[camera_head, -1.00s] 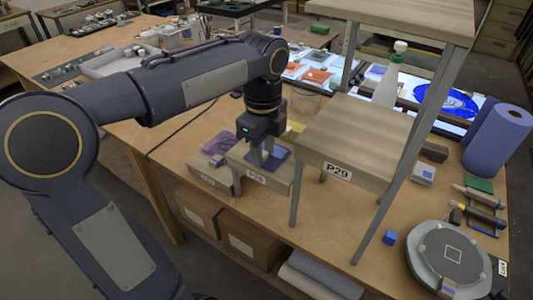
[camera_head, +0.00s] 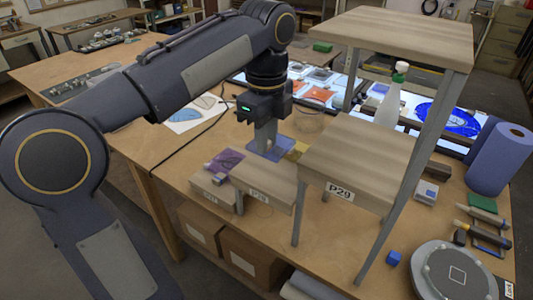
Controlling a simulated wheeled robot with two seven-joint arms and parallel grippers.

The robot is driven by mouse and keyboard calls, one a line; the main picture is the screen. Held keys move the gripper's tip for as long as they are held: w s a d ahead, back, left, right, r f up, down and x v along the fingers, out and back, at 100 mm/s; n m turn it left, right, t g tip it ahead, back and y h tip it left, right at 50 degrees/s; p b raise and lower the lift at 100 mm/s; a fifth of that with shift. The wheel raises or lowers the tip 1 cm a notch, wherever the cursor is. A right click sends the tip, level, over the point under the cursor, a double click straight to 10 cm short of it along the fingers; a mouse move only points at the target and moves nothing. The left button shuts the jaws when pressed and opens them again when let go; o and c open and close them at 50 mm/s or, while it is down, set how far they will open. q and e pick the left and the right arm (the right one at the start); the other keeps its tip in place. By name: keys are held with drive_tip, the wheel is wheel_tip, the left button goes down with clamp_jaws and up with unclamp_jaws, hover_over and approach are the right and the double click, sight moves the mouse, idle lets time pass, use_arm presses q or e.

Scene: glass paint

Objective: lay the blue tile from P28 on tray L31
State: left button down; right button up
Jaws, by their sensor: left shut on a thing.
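My left gripper (camera_head: 265,148) points down and is shut on the blue tile (camera_head: 277,151), a flat translucent square. The tile is held near the back edge of the low wooden stand P28 (camera_head: 269,178), seemingly just above it; the exact gap is hard to tell. I cannot pick out tray L31 by a label. My right gripper is not in view.
A purple tile (camera_head: 224,161) lies on the low stand at left. The taller stand P29 (camera_head: 358,160) and a higher wooden shelf (camera_head: 400,35) rise close on the right. Lit panels with coloured pieces (camera_head: 318,94) lie behind. A blue roll (camera_head: 500,160) stands at right.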

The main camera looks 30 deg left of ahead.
use_arm(q)
wheel_tip(320, 180, up, 2)
drive_tip(key=shift+r+p, duration=0.1)
drive_tip(key=shift+p, duration=0.2)
drive_tip(key=shift+r+p, duration=1.3)
drive_tip(key=shift+p, duration=0.3)
